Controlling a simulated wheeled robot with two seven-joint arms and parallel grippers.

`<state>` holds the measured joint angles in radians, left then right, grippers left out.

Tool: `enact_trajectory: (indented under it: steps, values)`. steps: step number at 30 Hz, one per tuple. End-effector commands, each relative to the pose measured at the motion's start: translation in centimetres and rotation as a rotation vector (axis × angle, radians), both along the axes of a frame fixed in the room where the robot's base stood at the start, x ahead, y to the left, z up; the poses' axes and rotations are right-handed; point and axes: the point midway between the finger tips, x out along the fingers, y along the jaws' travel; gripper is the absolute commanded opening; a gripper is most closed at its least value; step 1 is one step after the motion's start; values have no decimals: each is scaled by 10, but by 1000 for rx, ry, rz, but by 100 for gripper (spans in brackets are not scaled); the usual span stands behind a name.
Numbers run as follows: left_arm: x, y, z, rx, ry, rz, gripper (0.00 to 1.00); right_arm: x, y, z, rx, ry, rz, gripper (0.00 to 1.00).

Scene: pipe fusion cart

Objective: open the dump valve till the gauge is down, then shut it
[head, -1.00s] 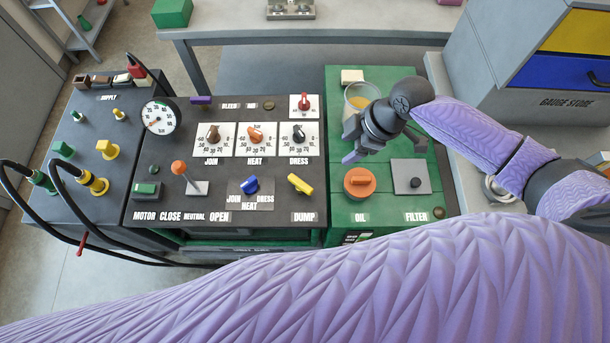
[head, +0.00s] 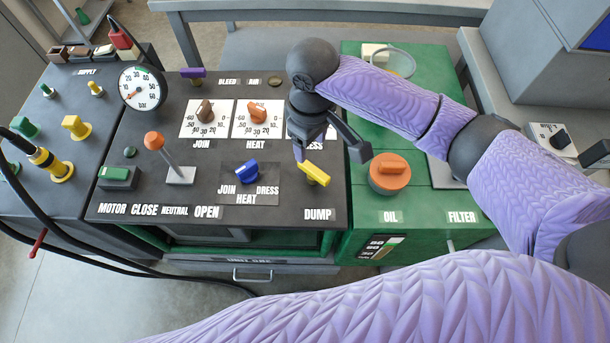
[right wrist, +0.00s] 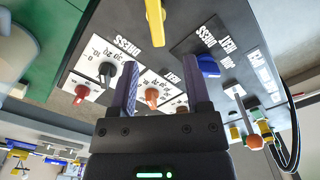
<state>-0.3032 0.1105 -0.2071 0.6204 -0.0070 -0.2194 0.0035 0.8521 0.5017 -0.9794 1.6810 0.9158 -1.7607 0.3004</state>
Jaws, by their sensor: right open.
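The yellow dump valve handle (head: 314,174) sits above the DUMP label at the right of the black panel, turned slantwise. It also shows at the top of the right wrist view (right wrist: 155,22). My right gripper (head: 330,152) is open just above and behind the handle. Its two fingers are apart with nothing between them, and in the right wrist view (right wrist: 164,92) the handle lies beyond the fingertips. The round white gauge (head: 142,86) stands at the panel's back left. Its reddish needle points to the lower left, but the exact reading is too small to tell. My left gripper is out of view.
The orange OIL knob (head: 390,172) is close to the right of my gripper. The blue selector (head: 246,172) and the orange-topped lever (head: 154,141) stand to the left. My forearm passes over the green box (head: 420,128) and hides most of the DRESS dial.

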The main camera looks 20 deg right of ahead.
Motion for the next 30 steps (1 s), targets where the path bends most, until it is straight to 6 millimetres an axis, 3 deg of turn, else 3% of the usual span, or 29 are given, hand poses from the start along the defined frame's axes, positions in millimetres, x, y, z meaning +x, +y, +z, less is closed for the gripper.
enact_trajectory:
  steps: [3, 9, 13, 21, 30]
  values:
    - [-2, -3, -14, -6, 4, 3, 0, -2, -1, -31, 0, 5, -1, 62]
    - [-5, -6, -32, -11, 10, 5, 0, -1, 1, -74, -1, 4, 2, 62]
    - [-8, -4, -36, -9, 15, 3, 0, -1, 1, -86, 0, 4, 2, 62]
    - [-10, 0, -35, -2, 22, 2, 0, -1, -1, -86, 2, 0, 2, 62]
    - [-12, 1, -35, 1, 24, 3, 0, -1, -1, -86, 2, 0, 1, 0]
